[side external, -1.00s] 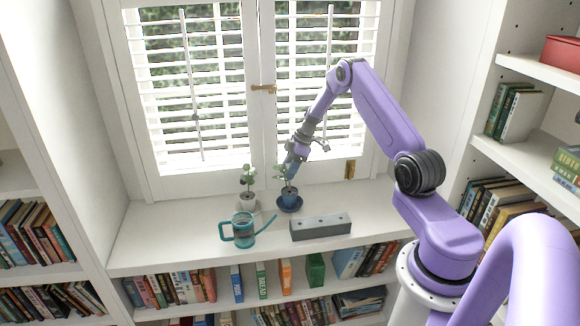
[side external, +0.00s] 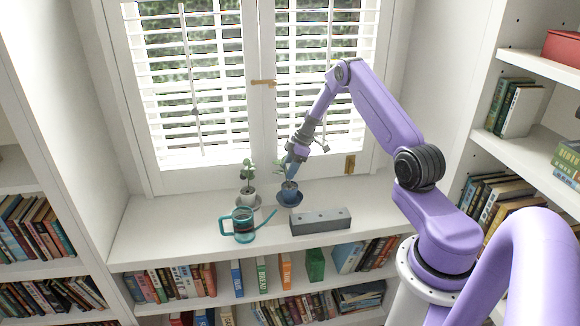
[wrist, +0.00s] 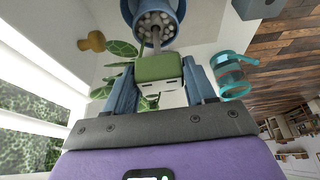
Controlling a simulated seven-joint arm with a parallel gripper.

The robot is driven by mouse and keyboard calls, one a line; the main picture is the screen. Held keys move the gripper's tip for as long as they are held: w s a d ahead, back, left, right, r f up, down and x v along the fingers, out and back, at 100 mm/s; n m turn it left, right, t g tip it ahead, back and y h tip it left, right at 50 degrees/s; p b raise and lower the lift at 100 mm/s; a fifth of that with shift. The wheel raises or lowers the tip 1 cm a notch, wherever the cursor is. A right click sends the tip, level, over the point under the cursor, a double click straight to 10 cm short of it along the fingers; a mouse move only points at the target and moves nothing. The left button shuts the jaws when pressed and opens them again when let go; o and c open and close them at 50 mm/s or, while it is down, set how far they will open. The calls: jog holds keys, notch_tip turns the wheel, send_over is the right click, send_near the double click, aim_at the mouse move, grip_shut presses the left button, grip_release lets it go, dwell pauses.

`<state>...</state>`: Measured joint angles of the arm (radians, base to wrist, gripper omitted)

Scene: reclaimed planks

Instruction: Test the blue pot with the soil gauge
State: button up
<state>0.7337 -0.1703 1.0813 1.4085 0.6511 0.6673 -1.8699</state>
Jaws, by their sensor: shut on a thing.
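The blue pot (side external: 289,198) stands on a blue saucer on the white sill, with a leafy plant in it. In the wrist view the blue pot (wrist: 177,12) shows pale pebbles on top. The soil gauge (wrist: 160,68) has a green head and a grey probe. My gripper (wrist: 160,76) is shut on the green head, one blue finger on each side. The probe points into the pot and meets the pebbles; how deep its tip sits is hidden. In the side view my gripper (side external: 292,165) is right above the blue pot, among its leaves.
A white pot (side external: 248,201) with a plant stands close left of the blue pot. A teal watering can (side external: 243,226) is in front, its spout pointing right. A grey block with holes (side external: 320,222) lies front right. The window shutters (side external: 190,85) are close behind.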

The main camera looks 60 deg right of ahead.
jog(key=shift+f, duration=0.9)
jog(key=o, duration=1.2)
jog(key=v, duration=1.7)
jog(key=shift+r, duration=0.2)
jog(key=shift+d+r, duration=0.1)
notch_tip(320, 180, up, 9)
dwell(0.4)
dwell(0.4)
